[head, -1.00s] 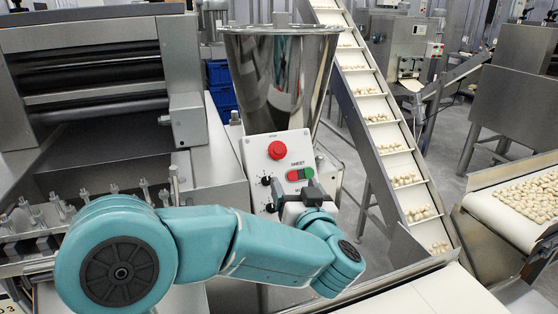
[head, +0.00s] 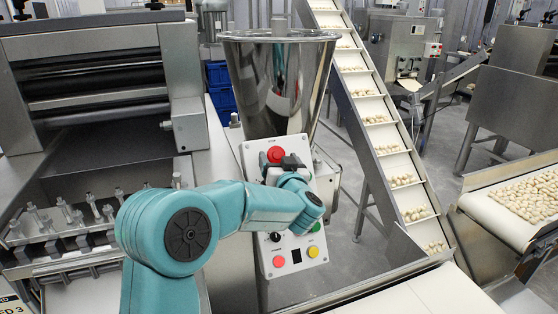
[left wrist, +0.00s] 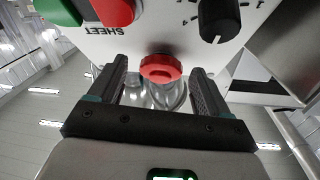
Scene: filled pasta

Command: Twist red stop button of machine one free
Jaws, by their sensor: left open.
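The red stop button (head: 276,154) sits near the top of the white control panel (head: 252,153) under the steel hopper. In the left wrist view the red stop button (left wrist: 160,68) shows between the two fingers, with a visible gap on each side. My left gripper (head: 281,163) is open and empty, its fingertips just in front of and below the button in the head view. I cannot tell how far the tips are from the panel face. My right gripper is not in view.
Lower on the panel are a black knob (head: 275,237), a pink button (head: 279,261) and a yellow button (head: 313,252). The steel hopper (head: 275,85) stands behind the panel. A sloped conveyor (head: 375,118) with pasta rises at the right. Steel rollers stand left.

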